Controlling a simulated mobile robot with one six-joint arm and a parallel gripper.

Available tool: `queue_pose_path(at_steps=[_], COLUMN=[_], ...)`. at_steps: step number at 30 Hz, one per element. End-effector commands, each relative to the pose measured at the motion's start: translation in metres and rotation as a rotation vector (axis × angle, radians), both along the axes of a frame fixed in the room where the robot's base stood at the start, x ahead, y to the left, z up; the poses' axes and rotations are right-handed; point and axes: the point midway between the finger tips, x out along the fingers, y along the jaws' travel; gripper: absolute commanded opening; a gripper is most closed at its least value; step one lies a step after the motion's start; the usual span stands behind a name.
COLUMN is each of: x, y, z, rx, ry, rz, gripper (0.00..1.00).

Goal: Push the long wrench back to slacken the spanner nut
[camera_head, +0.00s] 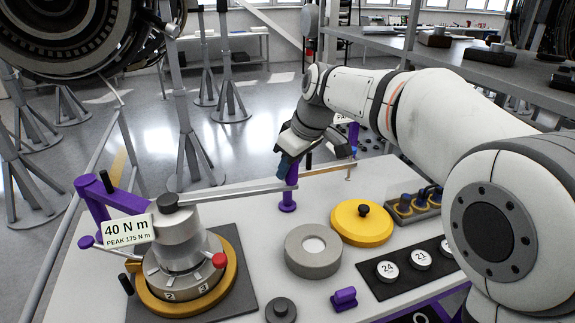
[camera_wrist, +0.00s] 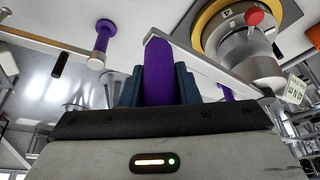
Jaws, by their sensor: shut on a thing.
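The long wrench (camera_head: 235,195) is a grey bar running right from the black-knobbed top of a silver tool stack (camera_head: 178,240). Its far end carries a purple handle, seen in the wrist view (camera_wrist: 158,75). My gripper (camera_head: 290,165) is shut on this handle, with a dark blue finger on either side of it (camera_wrist: 159,88). The stack sits in a gold ring (camera_head: 235,272) on a dark mat and has a red knob (camera_head: 219,260). A sign (camera_head: 126,230) reads 40 N m, peak 175 N m. I cannot make out the spanner nut separately.
A grey ring (camera_head: 313,250), a yellow disc (camera_head: 362,222) and a tray of numbered sockets (camera_head: 405,268) lie to the right. A purple bracket (camera_head: 95,205) stands left of the stack.

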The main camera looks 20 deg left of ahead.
Motion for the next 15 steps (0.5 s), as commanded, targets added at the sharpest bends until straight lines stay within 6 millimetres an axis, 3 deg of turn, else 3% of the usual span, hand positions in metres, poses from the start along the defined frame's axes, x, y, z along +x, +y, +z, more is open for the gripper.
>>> queue_pose_path(at_steps=[8,9,15], x=[0.0004,0.0007,0.0018], y=[0.0018,0.0015,-0.0005], z=[0.0033,0.0031,0.0018], rx=[0.007,0.007,0.003], ry=[-0.005,-0.005,-0.003], rz=[-0.002,-0.002,-0.005], gripper=[0.00,0.32,0.48])
